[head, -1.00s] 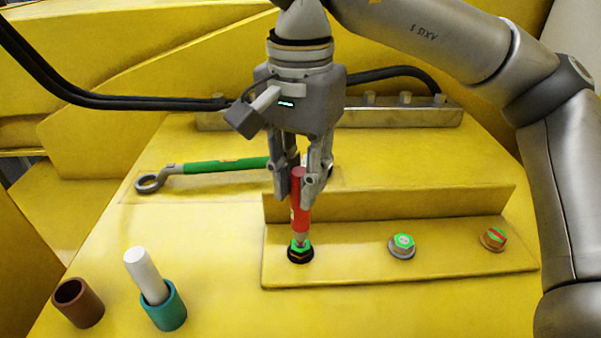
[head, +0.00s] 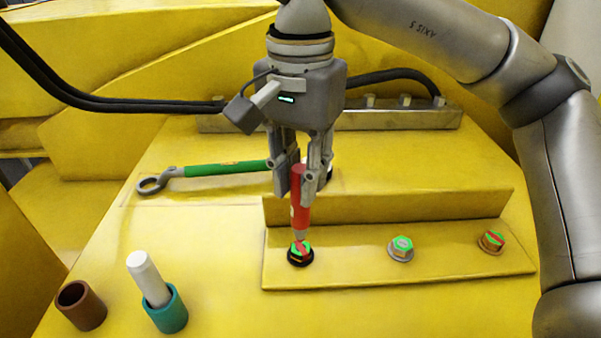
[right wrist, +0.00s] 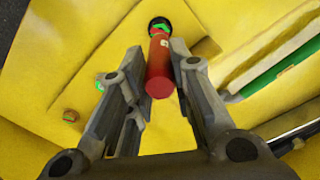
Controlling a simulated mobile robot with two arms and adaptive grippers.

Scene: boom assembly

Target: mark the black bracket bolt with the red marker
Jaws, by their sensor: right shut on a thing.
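The black bracket bolt (head: 300,257) is at the left end of the yellow bracket (head: 350,270). Its head is green on top, and a red streak shows across it. My right gripper (head: 297,188) is shut on the red marker (head: 300,213), which points down, nearly upright. The marker's tip is at the bolt head; I cannot tell whether it touches. In the right wrist view the marker (right wrist: 160,68) runs between the fingers toward the black bolt (right wrist: 159,23). My left gripper is not in view.
A grey bolt (head: 401,249) and a brass bolt with a red mark (head: 491,243) sit farther right on the bracket. A green-handled wrench (head: 225,167) lies behind. A brown holder (head: 82,305) stands empty; a teal holder (head: 170,318) holds a white marker (head: 147,277).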

